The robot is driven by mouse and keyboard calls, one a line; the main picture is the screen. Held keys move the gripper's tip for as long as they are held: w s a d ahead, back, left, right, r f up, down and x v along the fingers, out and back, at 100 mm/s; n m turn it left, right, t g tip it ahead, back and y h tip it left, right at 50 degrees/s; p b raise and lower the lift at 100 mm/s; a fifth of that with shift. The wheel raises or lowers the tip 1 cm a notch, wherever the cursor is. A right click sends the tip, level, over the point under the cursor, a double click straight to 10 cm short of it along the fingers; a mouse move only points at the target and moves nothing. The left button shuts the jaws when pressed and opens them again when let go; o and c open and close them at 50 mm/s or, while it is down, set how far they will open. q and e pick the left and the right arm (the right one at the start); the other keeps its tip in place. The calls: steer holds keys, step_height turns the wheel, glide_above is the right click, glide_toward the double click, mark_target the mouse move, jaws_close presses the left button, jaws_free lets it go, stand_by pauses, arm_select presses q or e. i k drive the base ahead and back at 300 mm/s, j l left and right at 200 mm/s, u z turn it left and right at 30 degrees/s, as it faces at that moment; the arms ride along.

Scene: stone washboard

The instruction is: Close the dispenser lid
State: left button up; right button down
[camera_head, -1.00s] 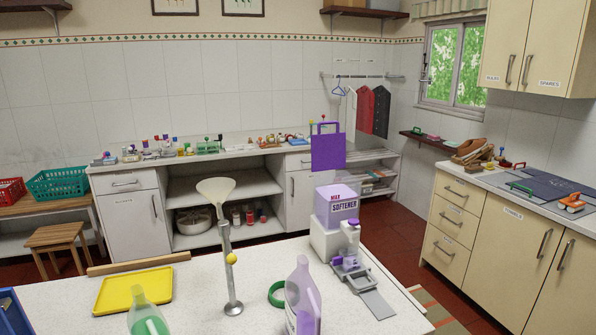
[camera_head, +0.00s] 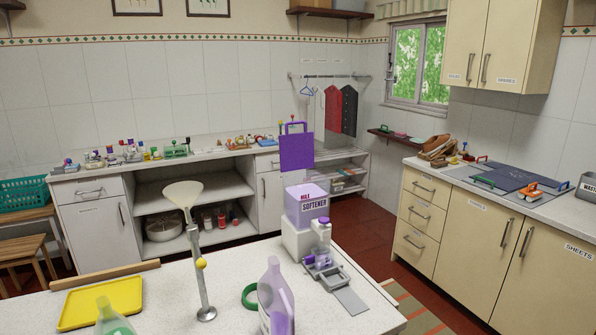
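The softener dispenser (camera_head: 307,208) stands on the near white counter, right of the picture's middle. It has a translucent lilac tank labelled SOFTENER on a white base (camera_head: 296,242). Its purple lid (camera_head: 296,153) is open and stands upright above the tank, with a handle loop at its top edge. A small bottle with a purple part (camera_head: 320,234) and a grey tray (camera_head: 332,278) are at the dispenser's front. Neither of my grippers shows in the view.
On the same counter (camera_head: 165,305) are a funnel on a metal stand (camera_head: 200,265), a large lilac bottle (camera_head: 275,300), a green ring (camera_head: 250,296), a yellow tray (camera_head: 100,303), a wooden rod (camera_head: 105,274) and a green bottle (camera_head: 112,322). Red floor lies beyond the counter.

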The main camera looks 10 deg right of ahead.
mark_target(296, 150)
steer(key=i+l+u, duration=0.2)
steer(key=l, duration=0.45)
steer(key=i+l+u, duration=0.2)
steer(key=l, duration=0.45)
steer(key=l+u, duration=0.2)
steer(key=l, duration=0.45)
